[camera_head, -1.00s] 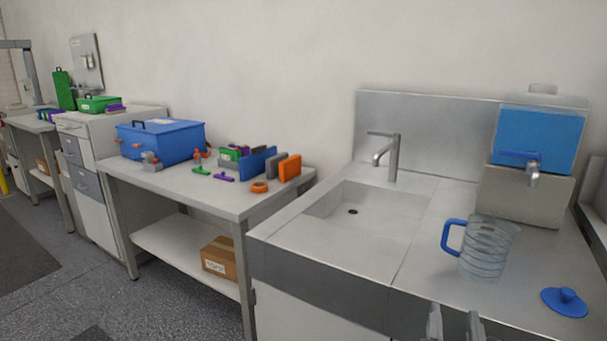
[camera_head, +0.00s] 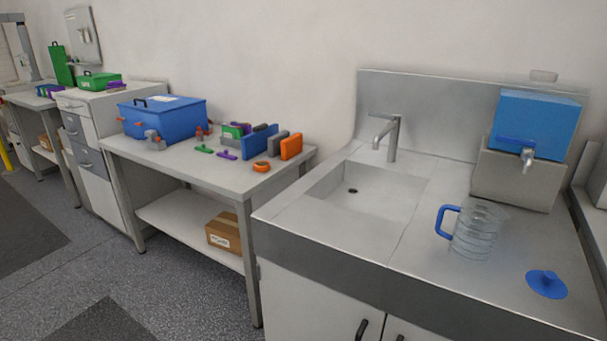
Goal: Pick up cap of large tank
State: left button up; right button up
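The large tank (camera_head: 537,124) is a box with blue contents and a spigot (camera_head: 527,158) at its front. It stands on a grey block (camera_head: 515,182) at the right back of the sink counter. A pale, see-through cap (camera_head: 544,76) sits on top of the tank. Neither of my grippers shows in the head view.
A clear pitcher (camera_head: 478,230) with a blue handle and a round blue lid (camera_head: 546,284) stand apart on the counter. A tap (camera_head: 391,137) rises behind the sink basin (camera_head: 366,192). A side table (camera_head: 180,171) holds a blue box (camera_head: 163,119) and small parts.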

aim_at(548, 283)
jog(key=z, duration=1.45)
